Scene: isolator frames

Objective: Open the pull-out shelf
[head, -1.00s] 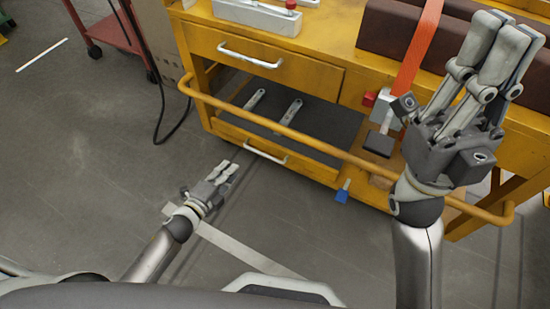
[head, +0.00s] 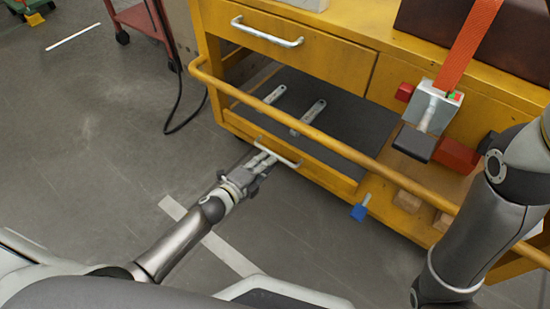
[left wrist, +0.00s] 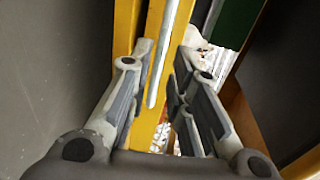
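The pull-out shelf (head: 325,172) is the low yellow front with a dark surface behind it, under the drawer of the yellow cart. Its pale handle (head: 285,156) is on the front face; in the left wrist view the handle bar (left wrist: 163,55) runs up between the fingers. My left gripper (head: 262,160) is at the left part of the handle. In the left wrist view my left gripper (left wrist: 160,90) is open, with a finger on each side of the bar; contact cannot be told. My right arm shows at the right, but its gripper is out of the picture.
A yellow rail (head: 315,131) crosses in front of the cart, above the shelf handle. An upper drawer (head: 290,45) has its own handle. Two wrenches (head: 308,118) lie on the dark surface. A blue-headed item (head: 359,212) hangs by the front edge.

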